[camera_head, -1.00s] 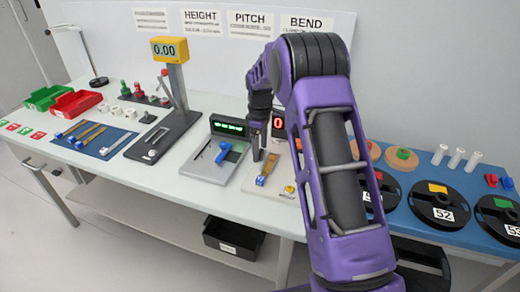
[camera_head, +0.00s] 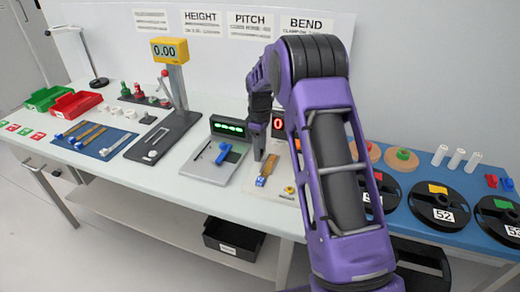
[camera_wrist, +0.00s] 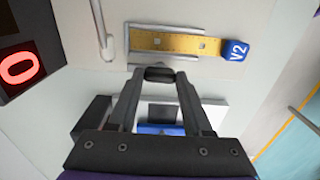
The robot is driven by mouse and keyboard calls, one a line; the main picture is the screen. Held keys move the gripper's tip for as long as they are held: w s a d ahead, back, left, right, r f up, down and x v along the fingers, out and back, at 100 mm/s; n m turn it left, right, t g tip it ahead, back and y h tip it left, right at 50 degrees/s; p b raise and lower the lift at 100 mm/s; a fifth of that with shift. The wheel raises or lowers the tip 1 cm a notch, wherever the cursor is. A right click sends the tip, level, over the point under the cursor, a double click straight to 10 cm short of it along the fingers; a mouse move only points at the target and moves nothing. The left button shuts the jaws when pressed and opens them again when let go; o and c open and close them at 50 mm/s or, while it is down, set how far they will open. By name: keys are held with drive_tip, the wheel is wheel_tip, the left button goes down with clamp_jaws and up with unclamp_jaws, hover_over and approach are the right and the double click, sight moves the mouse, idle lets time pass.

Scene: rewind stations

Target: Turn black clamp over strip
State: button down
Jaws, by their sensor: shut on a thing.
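The strip also shows in the head view (camera_head: 269,167). The black clamp (camera_wrist: 159,74) is a small dark piece at the near rail, beside the strip and not across it. My gripper (camera_wrist: 160,78) is shut on the clamp, with its fingertips at the piece's two sides. In the head view my gripper (camera_head: 259,152) stands just left of the strip; the clamp itself cannot be made out there.
A red 0 display (camera_wrist: 20,68) stands left of the strip. A bent metal rod (camera_wrist: 102,30) rises beside it. In the head view, a station with a green display (camera_head: 229,127) and blue handle (camera_head: 229,153) is on the left. Black reels (camera_head: 438,207) lie right.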

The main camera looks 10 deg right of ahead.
drive_tip(key=shift+m, duration=0.3)
drive_tip(key=m, duration=0.3)
drive_tip(key=shift+m+p, duration=0.4)
drive_tip(key=m, duration=0.4)
drive_tip(key=shift+p, duration=0.3)
drive_tip(key=m, duration=0.5)
drive_tip(key=shift+p, duration=0.3)
drive_tip(key=shift+m, duration=2.2)
drive_tip(key=shift+c, duration=1.6)
unclamp_jaws()
